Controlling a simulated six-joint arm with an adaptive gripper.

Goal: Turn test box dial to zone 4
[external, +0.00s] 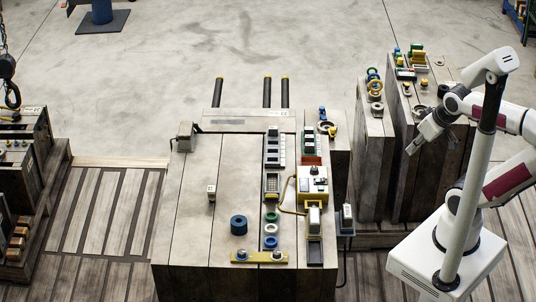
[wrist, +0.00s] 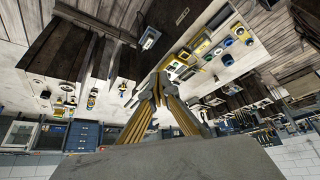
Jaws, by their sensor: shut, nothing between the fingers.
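The test box appears to be the pale box with yellow edges (external: 312,181) on the right part of the central wooden block, in the external view. Dark marks show on its top, but the dial and its zone setting are too small to read. My gripper (external: 411,149) is in the air to the right of the box, well apart from it, near the right-hand blocks. In the wrist view, my gripper's fingers (wrist: 158,82) are together with nothing between them. The work surface shows tilted beyond them there, and I cannot single out the dial.
A blue ring (external: 238,224) and a small upright block (external: 211,192) stand on the central block. A yellow bar (external: 259,257) lies at its front edge. Taller wooden blocks (external: 375,170) with small parts on top stand near my arm. The block's middle left is mostly clear.

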